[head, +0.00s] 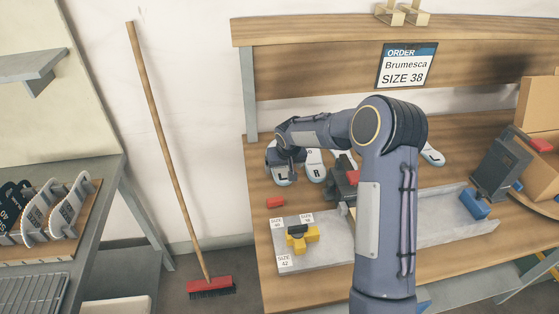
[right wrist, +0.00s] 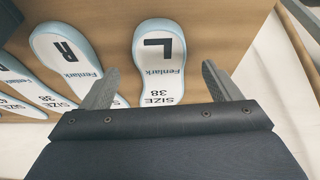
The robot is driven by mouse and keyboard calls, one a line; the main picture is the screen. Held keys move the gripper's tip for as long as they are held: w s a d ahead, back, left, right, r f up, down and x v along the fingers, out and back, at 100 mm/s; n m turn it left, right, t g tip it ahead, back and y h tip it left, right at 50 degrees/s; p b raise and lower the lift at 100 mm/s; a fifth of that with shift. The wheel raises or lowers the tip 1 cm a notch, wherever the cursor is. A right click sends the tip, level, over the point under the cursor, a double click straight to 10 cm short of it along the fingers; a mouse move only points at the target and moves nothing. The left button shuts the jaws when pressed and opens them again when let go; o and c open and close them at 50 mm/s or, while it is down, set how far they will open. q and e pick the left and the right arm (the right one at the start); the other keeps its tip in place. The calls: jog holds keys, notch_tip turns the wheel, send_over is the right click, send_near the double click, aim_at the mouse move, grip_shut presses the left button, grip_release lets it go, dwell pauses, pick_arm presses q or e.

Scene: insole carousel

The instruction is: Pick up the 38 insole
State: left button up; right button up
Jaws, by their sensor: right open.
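A white insole with a pale blue edge (right wrist: 158,55) lies on the wooden bench, marked L, Fenlark, SIZE 38. In the head view this L insole (head: 282,176) is at the bench's left end, partly hidden by my gripper. My right gripper (right wrist: 160,70) is open and empty, its fingers on either side of the L insole; it also shows in the head view (head: 290,160). Beside it lies an R insole (right wrist: 68,58), marked Fenlark, SIZE 38, also in the head view (head: 316,168). My left gripper is not in view.
An order sign (head: 406,65) reads Brumesca SIZE 38. A grey tray (head: 340,250) with size labels and a yellow part (head: 302,236) sits in front. Another L insole (head: 433,156) lies right of my arm.

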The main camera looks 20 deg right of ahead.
jog(key=shift+x, duration=1.45)
jog(key=c, duration=1.1)
jog(key=shift+r, duration=0.1)
